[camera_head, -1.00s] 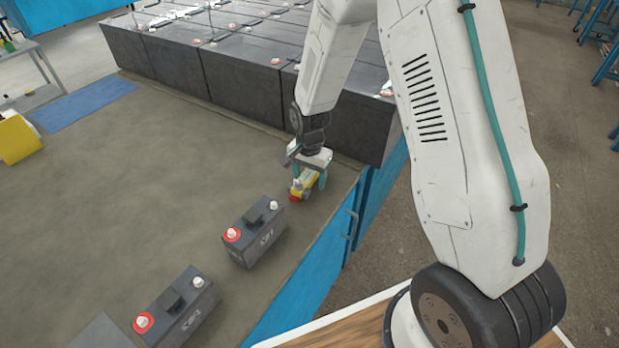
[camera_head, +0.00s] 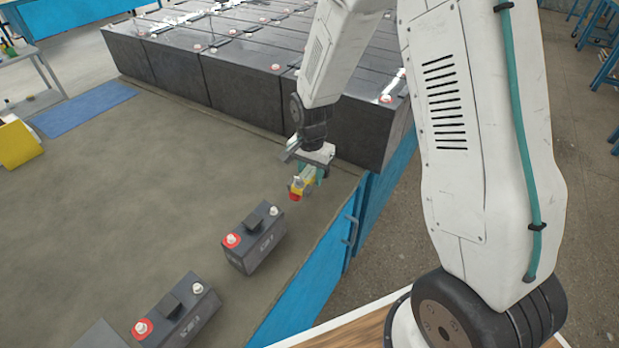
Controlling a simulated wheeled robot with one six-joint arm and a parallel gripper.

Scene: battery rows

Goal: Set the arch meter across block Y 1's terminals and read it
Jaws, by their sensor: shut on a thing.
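My gripper (camera_head: 308,177) is shut on the arch meter (camera_head: 298,188), a small yellow piece with a red end. It holds the meter above the grey bench top, just beyond the nearer blocks. Two small dark blocks stand on the bench, each with a red-ringed terminal, a pale terminal and a raised middle part. One block (camera_head: 254,238) is closest to the meter, and the meter is apart from it. The other block (camera_head: 178,314) is at the bottom left. The markings on both are too small to read, so I cannot tell which is Y 1.
Rows of large dark batteries (camera_head: 240,85) stand at the back, close behind my gripper. A blue mat (camera_head: 82,108) and a yellow object (camera_head: 17,143) lie at the left. The bench's blue side (camera_head: 312,285) runs along the right. The middle of the bench is clear.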

